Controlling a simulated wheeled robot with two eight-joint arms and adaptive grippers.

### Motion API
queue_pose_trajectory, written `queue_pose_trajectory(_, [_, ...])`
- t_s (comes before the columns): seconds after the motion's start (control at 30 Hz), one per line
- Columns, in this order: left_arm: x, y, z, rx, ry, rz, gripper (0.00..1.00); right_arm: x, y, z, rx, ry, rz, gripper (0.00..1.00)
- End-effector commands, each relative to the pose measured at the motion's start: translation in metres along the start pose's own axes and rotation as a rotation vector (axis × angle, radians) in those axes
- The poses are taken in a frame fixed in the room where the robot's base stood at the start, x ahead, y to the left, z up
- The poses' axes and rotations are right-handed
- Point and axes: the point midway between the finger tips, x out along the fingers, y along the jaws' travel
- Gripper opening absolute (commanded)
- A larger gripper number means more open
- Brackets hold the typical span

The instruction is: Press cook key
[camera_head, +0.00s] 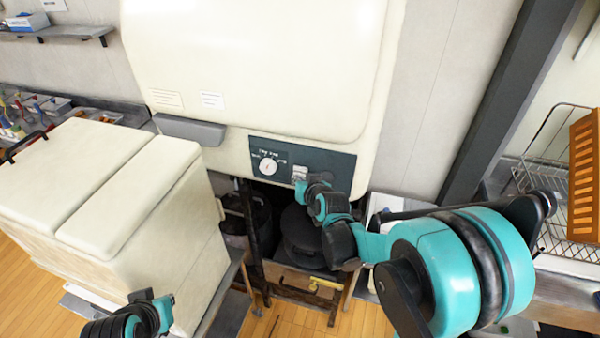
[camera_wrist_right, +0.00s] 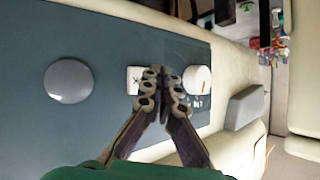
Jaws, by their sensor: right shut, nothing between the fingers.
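The control panel (camera_head: 330,165) is a dark blue-grey strip low on a large cream machine. It carries a white key (camera_head: 299,172) and, left of it, a white round dial (camera_head: 267,166). In the right wrist view the white key (camera_wrist_right: 134,78) is just left of my right gripper (camera_wrist_right: 163,75), partly behind its fingers. The dial (camera_wrist_right: 198,81) is just to the right. The right gripper is shut and empty, its tips close in front of the panel; whether they touch it is unclear. My left arm's end (camera_head: 150,312) shows at the bottom left, its jaws not distinguishable.
A grey round knob (camera_wrist_right: 68,81) is left of the key in the right wrist view. A grey handle (camera_head: 190,129) juts from the machine. A cream box-like unit (camera_head: 150,230) fills the left. Dark pots (camera_head: 300,225) stand below the panel, and a wire rack (camera_head: 545,150) is at right.

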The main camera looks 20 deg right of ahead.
Motion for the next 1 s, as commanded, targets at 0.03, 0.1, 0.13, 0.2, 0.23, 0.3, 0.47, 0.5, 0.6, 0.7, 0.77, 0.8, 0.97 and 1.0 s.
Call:
queue_pose_trajectory(0.03, [0.0005,0.0000,0.0004,0.000,0.000,0.000,0.00,0.0009,0.0008,-0.0004,0.000,0.000,0.000,0.00])
queue_pose_trajectory(0.1, [0.0012,0.0000,0.0009,0.000,0.000,0.000,0.00,0.0025,0.0020,-0.0015,0.001,0.000,0.001,0.00])
queue_pose_trajectory(0.13, [0.0016,0.0000,0.0012,0.000,0.000,0.000,0.00,0.0033,0.0027,-0.0021,0.001,0.000,0.001,0.00])
queue_pose_trajectory(0.2, [0.0023,0.0000,0.0016,0.000,0.000,0.000,0.00,0.0050,0.0041,-0.0034,0.001,0.000,0.001,0.00])
queue_pose_trajectory(0.23, [0.0024,0.0000,0.0017,0.000,0.000,0.000,0.00,0.0054,0.0044,-0.0038,0.001,0.000,0.001,0.00])
queue_pose_trajectory(0.3, [0.0024,0.0000,0.0017,0.000,0.000,0.000,0.00,0.0058,0.0047,-0.0043,0.001,0.000,0.001,0.00])
queue_pose_trajectory(0.47, [0.0022,0.0000,0.0015,0.000,0.000,0.000,0.00,0.0056,0.0044,-0.0044,0.000,0.000,0.001,0.00])
queue_pose_trajectory(0.5, [0.0022,0.0000,0.0015,0.000,0.000,0.000,0.00,0.0055,0.0044,-0.0044,0.000,0.000,0.001,0.00])
queue_pose_trajectory(0.6, [0.0022,0.0000,0.0016,0.000,0.000,0.000,0.00,0.0057,0.0044,-0.0045,0.000,0.000,0.000,0.00])
queue_pose_trajectory(0.7, [0.0024,0.0000,0.0018,0.000,0.000,0.000,0.00,0.0062,0.0048,-0.0047,0.000,0.000,0.000,0.00])
queue_pose_trajectory(0.77, [0.0026,0.0000,0.0019,0.000,0.000,0.000,0.00,0.0067,0.0051,-0.0050,0.000,0.000,0.000,0.00])
queue_pose_trajectory(0.8, [0.0027,0.0000,0.0020,0.000,0.000,0.000,0.00,0.0071,0.0054,-0.0052,0.000,0.000,0.001,0.00])
queue_pose_trajectory(0.97, [0.0032,0.0000,0.0023,0.000,0.000,0.000,0.00,0.0084,0.0064,-0.0062,0.000,0.000,0.000,0.00])
queue_pose_trajectory(1.0, [0.0033,0.0000,0.0023,0.000,0.000,0.000,0.00,0.0088,0.0066,-0.0065,0.000,0.000,0.000,0.00])
